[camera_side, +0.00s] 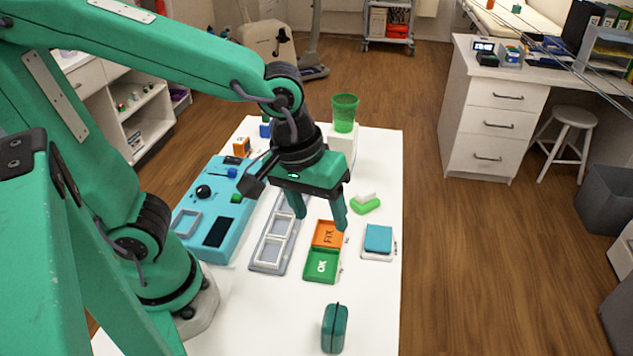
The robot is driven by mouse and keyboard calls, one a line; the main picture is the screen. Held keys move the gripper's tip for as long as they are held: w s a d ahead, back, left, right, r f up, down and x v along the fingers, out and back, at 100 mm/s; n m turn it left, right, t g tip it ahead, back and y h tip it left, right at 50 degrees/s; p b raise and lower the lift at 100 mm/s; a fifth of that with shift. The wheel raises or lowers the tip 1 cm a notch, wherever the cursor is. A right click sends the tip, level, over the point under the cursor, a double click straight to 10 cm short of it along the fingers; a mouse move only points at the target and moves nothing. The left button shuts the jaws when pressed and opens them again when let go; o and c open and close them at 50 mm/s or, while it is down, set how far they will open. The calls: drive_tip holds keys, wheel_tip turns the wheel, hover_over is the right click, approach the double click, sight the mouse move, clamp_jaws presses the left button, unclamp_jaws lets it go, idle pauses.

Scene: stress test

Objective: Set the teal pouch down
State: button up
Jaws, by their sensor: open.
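The teal pouch (334,328) stands on the white table near its front edge, at the bottom of the view. It is a small rounded case with a dark seam along its side. My gripper (321,222) hangs over the middle of the table with its two green fingers apart and pointing down. It is open, and nothing shows between the fingers. The pouch is apart from the gripper, nearer the camera.
On the white table (375,300), orange and green trays (322,265) lie below the gripper. A grey framed rack (268,250) and blue panel (213,205) are left. A teal square block (378,239) and green-white item (366,205) are right. A green cup (344,112) stands behind.

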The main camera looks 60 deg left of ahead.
drive_tip(key=s+a+r+m+t, duration=0.1)
drive_tip(key=a+r+m, duration=0.1)
drive_tip(key=a, duration=0.4)
drive_tip(key=s+a+r+m+t+y, duration=0.1)
drive_tip(key=a+r+m+t, duration=0.1)
drive_tip(key=a, duration=0.5)
drive_tip(key=shift+r+m, duration=0.3)
drive_tip(key=shift+m, duration=0.2)
